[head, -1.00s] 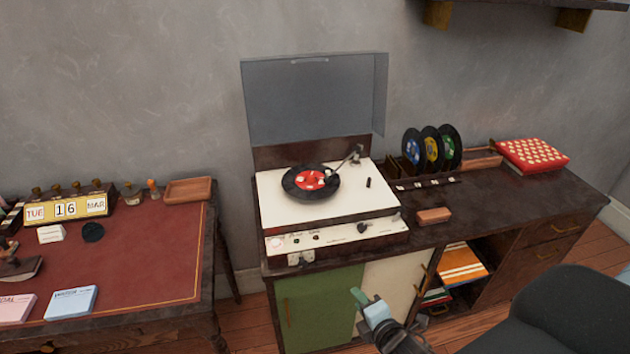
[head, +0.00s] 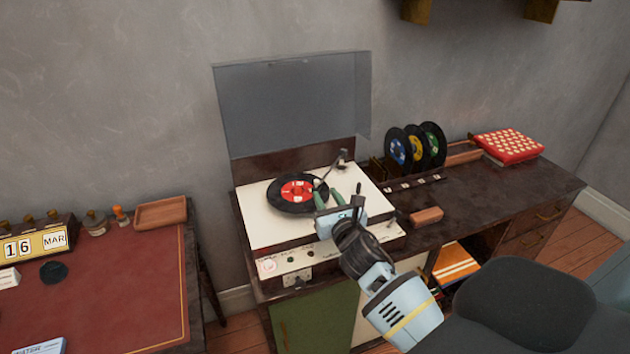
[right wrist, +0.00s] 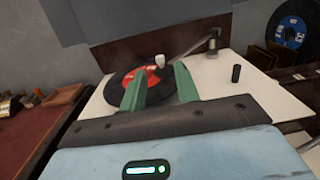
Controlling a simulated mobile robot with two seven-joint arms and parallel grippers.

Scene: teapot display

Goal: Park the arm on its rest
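The record player (head: 262,222) stands on the cabinet with its lid up. A black record with a red label (head: 298,190) lies on its platter. The tonearm (head: 333,170) reaches from its pivot at the back right toward the record; in the right wrist view the tonearm (right wrist: 190,50) ends in a pale head over the record. A small dark post (right wrist: 236,73) stands on the deck to the right. My right gripper (head: 326,190) is over the front of the deck, its green fingers apart and pointing at the record and tonearm head. My left gripper is not in view.
The raised lid (head: 290,100) stands behind the deck. To the right are upright records (head: 415,148), a brown block (head: 427,215) and a red patterned box (head: 508,145). A desk (head: 120,290) with a calendar (head: 35,245) is at the left.

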